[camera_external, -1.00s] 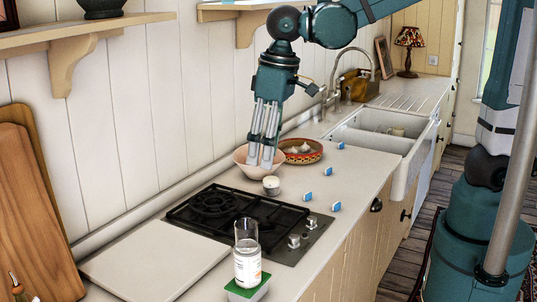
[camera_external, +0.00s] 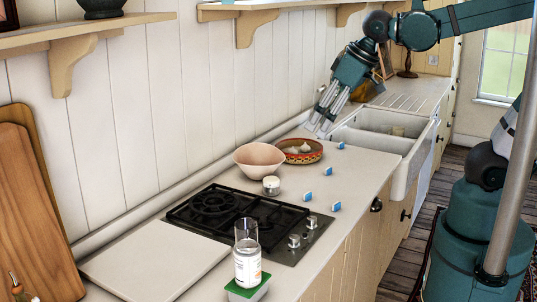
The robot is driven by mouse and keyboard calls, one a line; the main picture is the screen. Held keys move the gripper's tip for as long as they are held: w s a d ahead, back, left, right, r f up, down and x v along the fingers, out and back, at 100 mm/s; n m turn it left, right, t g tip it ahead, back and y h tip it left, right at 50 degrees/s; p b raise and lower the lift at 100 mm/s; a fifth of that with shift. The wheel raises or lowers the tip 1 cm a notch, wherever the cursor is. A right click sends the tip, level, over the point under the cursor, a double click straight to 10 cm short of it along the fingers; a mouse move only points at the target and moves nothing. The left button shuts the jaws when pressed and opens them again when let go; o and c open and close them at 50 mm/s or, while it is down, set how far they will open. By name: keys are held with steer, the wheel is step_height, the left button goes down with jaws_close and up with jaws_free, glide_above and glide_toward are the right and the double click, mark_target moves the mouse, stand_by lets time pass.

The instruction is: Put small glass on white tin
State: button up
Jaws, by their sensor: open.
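A clear, glass-like cylinder (camera_external: 246,235) stands upright directly above a white tin (camera_external: 247,268) with printed text, at the bottom centre. It appears to rest on the tin. The tin appears to stand on a green-lidded container (camera_external: 234,290) near the counter's front edge. My gripper (camera_external: 317,130) is open and empty, far behind them, above the counter by the left end of the sink. It is well apart from the glass and the tin.
A black hob (camera_external: 222,213) lies behind the tin. A small pale jar (camera_external: 271,185), a pinkish bowl (camera_external: 259,160) and a patterned bowl (camera_external: 303,157) with garlic stand beyond it. Several small blue-and-white pieces (camera_external: 308,196) lie at right. A white board (camera_external: 150,262) lies at left.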

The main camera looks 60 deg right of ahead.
steer(key=s+d+f+t+h, duration=0.1)
steer(key=s+d, duration=0.3)
steer(key=d, duration=0.4)
steer(key=shift+s+f+m+t, duration=0.3)
steer(key=shift+f+m+t, duration=0.1)
steer(key=shift+t, duration=0.1)
